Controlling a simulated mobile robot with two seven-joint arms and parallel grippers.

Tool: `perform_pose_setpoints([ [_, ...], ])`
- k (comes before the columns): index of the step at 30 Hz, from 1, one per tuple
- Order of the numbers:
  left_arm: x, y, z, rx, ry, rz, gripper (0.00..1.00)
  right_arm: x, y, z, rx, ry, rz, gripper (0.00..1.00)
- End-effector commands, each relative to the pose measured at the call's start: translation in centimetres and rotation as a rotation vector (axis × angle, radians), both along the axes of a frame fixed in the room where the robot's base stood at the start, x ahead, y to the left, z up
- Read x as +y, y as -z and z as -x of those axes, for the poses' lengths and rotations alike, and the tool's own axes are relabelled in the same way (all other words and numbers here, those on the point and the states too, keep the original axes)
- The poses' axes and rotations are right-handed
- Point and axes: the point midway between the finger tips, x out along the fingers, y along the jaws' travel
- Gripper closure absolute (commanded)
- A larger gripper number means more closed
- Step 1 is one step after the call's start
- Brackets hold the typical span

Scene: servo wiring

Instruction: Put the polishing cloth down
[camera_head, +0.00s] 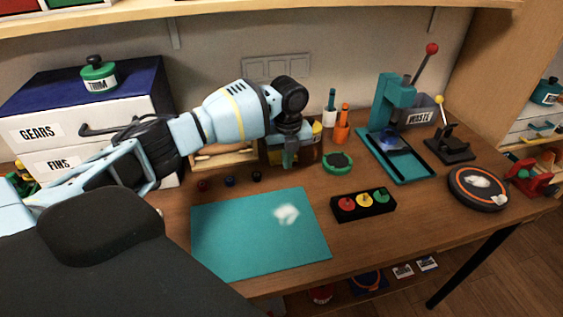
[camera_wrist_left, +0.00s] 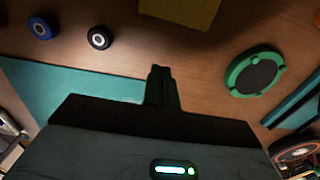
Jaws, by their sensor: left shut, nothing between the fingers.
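A small white crumpled piece that looks like the polishing cloth (camera_head: 286,214) lies on the teal mat (camera_head: 235,235), right of the mat's middle. It looks a little blurred. My left gripper (camera_head: 289,160) is above the table behind the mat, apart from the cloth. In the left wrist view its fingers (camera_wrist_left: 160,74) are together with nothing between them. The mat also shows there (camera_wrist_left: 50,92), but the cloth does not. My right gripper is not in view.
A green round holder (camera_head: 338,163) stands close right of my left gripper. A black box with coloured buttons (camera_head: 363,204) sits right of the mat. A teal press (camera_head: 392,110) and a round black disc (camera_head: 478,188) with white pieces are farther right. Drawers (camera_head: 75,120) stand at left.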

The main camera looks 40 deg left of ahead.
Motion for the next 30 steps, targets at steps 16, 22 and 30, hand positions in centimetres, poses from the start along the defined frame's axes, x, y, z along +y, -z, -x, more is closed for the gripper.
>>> perform_pose_setpoints([
  [16,-0.1,-6.8,0.2,0.008,0.002,0.001,1.0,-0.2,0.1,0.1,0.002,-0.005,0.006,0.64],
  [22,-0.1,-6.9,0.2,0.008,0.002,0.001,1.0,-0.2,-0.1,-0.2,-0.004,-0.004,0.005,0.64],
  [30,-0.1,-6.9,0.2,0.008,0.003,0.001,1.0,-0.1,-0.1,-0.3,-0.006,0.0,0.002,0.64],
])
